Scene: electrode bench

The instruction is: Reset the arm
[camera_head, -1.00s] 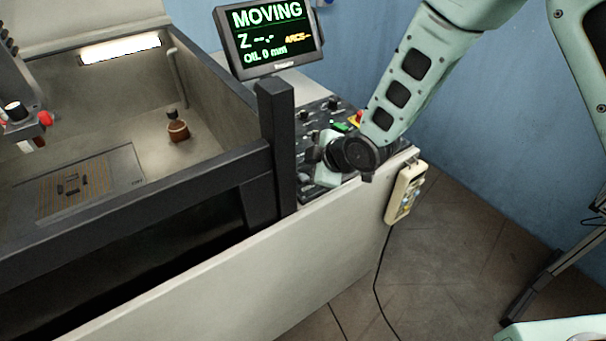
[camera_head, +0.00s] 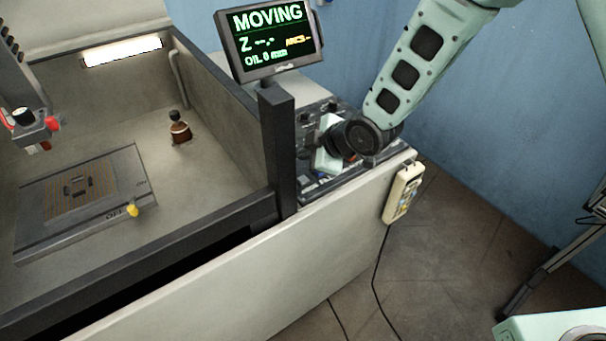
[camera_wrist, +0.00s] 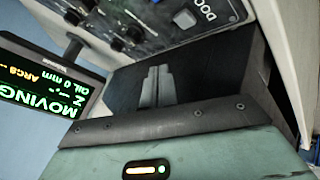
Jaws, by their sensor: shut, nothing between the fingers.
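My gripper (camera_wrist: 159,72) shows in the wrist view with its two grey fingers together and nothing between them. It is above the machine's control panel (camera_wrist: 130,22), apart from the buttons as far as I can see. In the head view my wrist (camera_head: 362,138) hangs over the panel (camera_head: 318,188) at the machine's right end, and hides part of it and most of the gripper. The screen (camera_head: 268,38) reads MOVING, with Z blank and oil at 0 mm; it also shows in the wrist view (camera_wrist: 40,90).
A dark post (camera_head: 277,150) stands left of the panel. A pendant (camera_head: 403,192) hangs at the machine's right edge.

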